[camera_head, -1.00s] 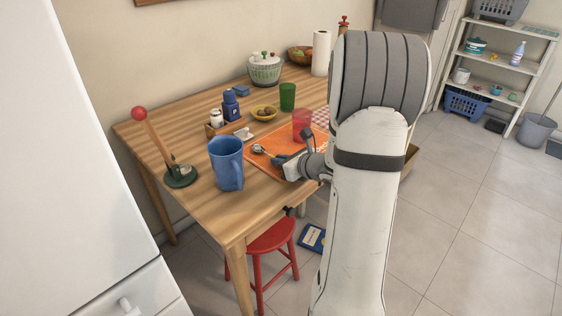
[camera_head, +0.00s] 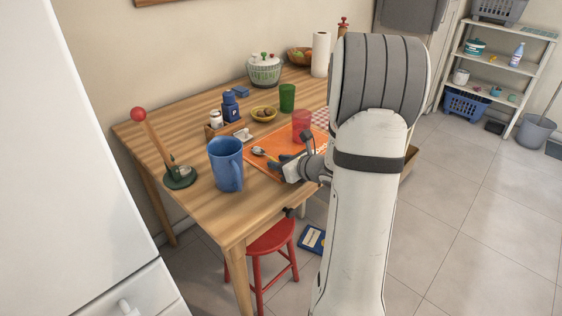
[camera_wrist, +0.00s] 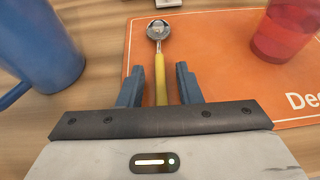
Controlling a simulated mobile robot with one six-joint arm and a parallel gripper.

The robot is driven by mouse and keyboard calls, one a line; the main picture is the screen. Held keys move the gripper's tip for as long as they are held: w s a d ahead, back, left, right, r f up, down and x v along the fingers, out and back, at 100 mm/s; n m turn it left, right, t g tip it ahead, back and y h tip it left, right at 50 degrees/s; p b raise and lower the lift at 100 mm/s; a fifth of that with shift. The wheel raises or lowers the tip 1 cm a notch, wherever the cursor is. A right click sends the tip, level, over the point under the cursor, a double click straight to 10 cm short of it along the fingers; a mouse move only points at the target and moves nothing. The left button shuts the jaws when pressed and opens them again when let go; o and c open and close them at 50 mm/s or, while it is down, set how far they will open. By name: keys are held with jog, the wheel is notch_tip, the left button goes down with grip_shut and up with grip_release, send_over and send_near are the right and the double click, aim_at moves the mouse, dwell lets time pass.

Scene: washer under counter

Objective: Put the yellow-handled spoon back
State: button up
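The yellow-handled spoon (camera_wrist: 160,70) shows in the wrist view with its metal bowl pointing away from me. It lies over the left part of the orange placemat (camera_wrist: 205,50). My gripper (camera_wrist: 159,82) is open, with one blue-grey finger on each side of the yellow handle and a gap to both. The handle's near end is hidden behind the gripper body. In the head view the spoon's bowl (camera_head: 258,151) shows just beyond my gripper (camera_head: 281,163), low over the placemat (camera_head: 262,139).
A blue pitcher (camera_head: 227,165) stands close left of the gripper. A red cup (camera_head: 301,124) stands on the placemat's far side. A small bowl (camera_head: 264,113), a green cup (camera_head: 287,97) and a caddy (camera_head: 222,127) stand farther back. A red stool (camera_head: 270,238) is below the table edge.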

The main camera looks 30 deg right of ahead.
jog(key=shift+s+d+r, duration=0.15)
jog(key=shift+s+r, duration=0.05)
jog(key=shift+s, duration=0.1)
jog(key=p+v, duration=0.1)
jog(key=v, duration=0.6)
jog(key=shift+s+p, duration=0.1)
jog(key=shift+p, duration=0.2)
